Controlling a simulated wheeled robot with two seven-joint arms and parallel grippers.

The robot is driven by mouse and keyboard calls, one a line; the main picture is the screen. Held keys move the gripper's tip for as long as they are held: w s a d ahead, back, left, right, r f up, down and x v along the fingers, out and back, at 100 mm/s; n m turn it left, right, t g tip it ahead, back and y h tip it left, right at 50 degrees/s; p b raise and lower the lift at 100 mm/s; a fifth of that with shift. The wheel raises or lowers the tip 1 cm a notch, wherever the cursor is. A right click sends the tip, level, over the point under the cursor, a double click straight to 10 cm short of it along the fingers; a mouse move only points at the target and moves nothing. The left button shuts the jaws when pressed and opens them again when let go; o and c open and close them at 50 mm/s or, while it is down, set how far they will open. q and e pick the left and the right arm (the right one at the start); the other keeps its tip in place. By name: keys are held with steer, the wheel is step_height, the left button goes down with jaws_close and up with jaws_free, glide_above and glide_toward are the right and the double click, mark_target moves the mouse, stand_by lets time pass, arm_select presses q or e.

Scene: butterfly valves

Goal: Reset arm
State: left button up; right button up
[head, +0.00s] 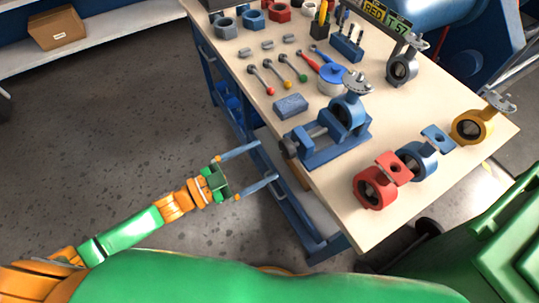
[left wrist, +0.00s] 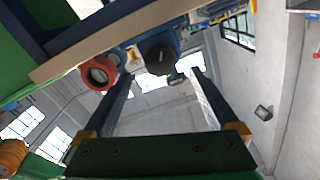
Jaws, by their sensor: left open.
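My left arm comes in from the left in the head view. My left gripper (head: 258,165) is open and empty beside the near left edge of the workbench (head: 335,205), its two blue fingers apart. A blue vise (head: 325,145) holding a blue butterfly valve (head: 347,112) stands on the bench, to the right of the gripper and apart from it. In the left wrist view the open fingers (left wrist: 158,90) have nothing between them close by; the dark round vise end (left wrist: 160,60) and a red valve body (left wrist: 99,74) show beyond. My right gripper is not in view.
On the bench are red (head: 376,188), blue (head: 417,158) and yellow (head: 471,127) valve bodies, a grey valve (head: 402,68), a blue block (head: 291,106) and several small tools. A green bin (head: 490,245) stands at the lower right. Open floor (head: 110,130) lies left of the bench.

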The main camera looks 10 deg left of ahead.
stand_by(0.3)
arm_select(q)
steer(key=s+a+f+n+y+p, duration=0.1)
steer(key=a+f+n+y, duration=0.4)
steer(key=f, duration=0.5)
steer(key=a+f+n+y+p, duration=0.1)
steer(key=a+f+n+y, duration=0.2)
steer(key=a+f+y, duration=0.55)
steer(key=s+f+n+g, duration=0.1)
steer(key=s+f+g, duration=0.2)
steer(key=s, duration=0.6)
steer(key=s+f+n+g, duration=0.1)
steer(key=s+f+g, duration=0.2)
steer(key=s+f, duration=0.3)
steer(key=s+d+f+n+g+y, duration=0.1)
steer(key=s+f, duration=0.4)
steer(key=s, duration=0.6)
steer(key=n+g+p, duration=0.1)
steer(key=g, duration=0.1)
steer(key=shift+s+f+g, duration=0.3)
steer(key=shift+s+f, duration=0.05)
